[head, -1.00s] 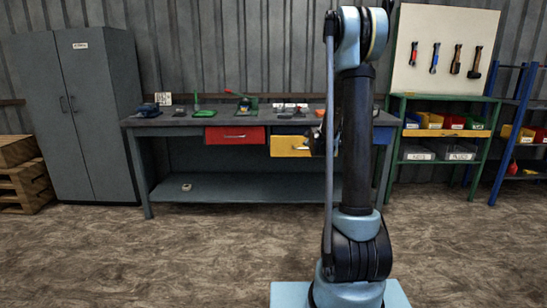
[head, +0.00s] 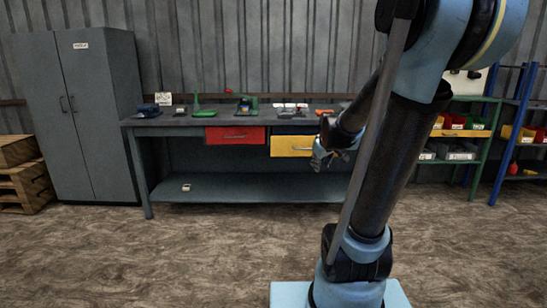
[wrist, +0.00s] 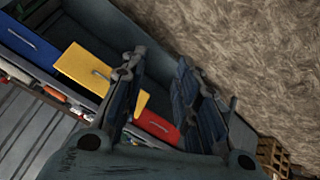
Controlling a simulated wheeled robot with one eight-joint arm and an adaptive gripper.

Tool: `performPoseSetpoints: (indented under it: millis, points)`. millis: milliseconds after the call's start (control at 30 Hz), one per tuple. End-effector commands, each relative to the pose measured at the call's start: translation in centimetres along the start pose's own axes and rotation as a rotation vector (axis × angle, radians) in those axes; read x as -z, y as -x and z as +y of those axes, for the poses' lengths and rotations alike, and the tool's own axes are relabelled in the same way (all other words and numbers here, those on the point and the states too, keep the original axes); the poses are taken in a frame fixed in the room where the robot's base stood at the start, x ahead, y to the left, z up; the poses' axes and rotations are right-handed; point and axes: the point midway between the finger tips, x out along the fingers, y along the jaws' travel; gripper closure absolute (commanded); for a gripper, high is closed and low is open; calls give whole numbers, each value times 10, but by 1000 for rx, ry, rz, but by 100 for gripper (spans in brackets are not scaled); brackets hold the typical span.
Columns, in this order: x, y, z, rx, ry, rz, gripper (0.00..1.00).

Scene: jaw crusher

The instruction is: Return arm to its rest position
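My gripper (head: 328,155) is in front of the workbench, close to the yellow drawer (head: 291,146) in the head view. It is small there and partly dark against the bench. In the wrist view my gripper (wrist: 160,95) has its two dark fingers apart, with no held object visible between them. The wrist view looks tilted onto the bench front, with the blue drawer (wrist: 28,45), yellow drawer (wrist: 82,66) and red drawer (wrist: 157,126). The yellow front sits lower than the red drawer (head: 235,135) in the head view and looks pulled out. My arm hides the blue drawer there.
A grey cabinet (head: 85,115) and wooden pallets (head: 22,175) stand left. A green shelf (head: 470,146) with bins stands right, behind my arm. The floor (head: 150,250) before the bench is clear.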

Motion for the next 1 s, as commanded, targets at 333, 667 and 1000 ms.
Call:
performPoseSetpoints:
  millis: [333, 667, 1000]
  points:
    - [-93, 49, -50, 70, -178, -168, 71]
    - [-183, 84, -98, 109, -345, -338, 71]
    - [-242, 103, -127, 118, -457, -458, 71]
